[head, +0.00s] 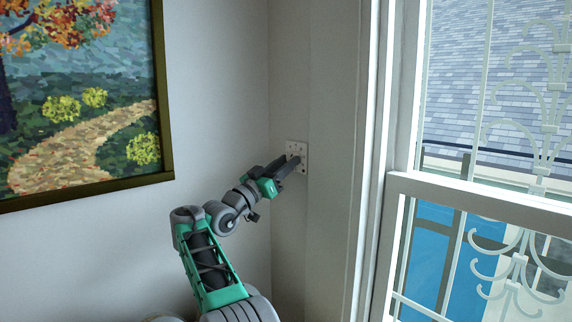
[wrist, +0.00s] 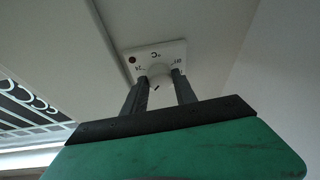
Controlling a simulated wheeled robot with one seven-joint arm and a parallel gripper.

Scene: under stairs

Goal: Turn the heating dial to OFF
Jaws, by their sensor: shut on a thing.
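The heating dial's white square plate (head: 297,150) is on the narrow wall strip between the corner and the window. In the wrist view the plate (wrist: 172,55) shows a red dot at its upper left and dark marks around a round white knob (wrist: 158,72). My gripper (head: 297,160) reaches up to the plate. In the wrist view its two dark fingers (wrist: 160,82) are on either side of the knob, shut on it. A small dark mark shows on the knob's lower edge. The markings are too small to read surely, and OFF cannot be made out.
A framed landscape painting (head: 85,95) hangs on the wall at the left. A window with a white frame (head: 470,198) and curled metal bars (head: 515,258) is at the right. The wall around the plate is bare.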

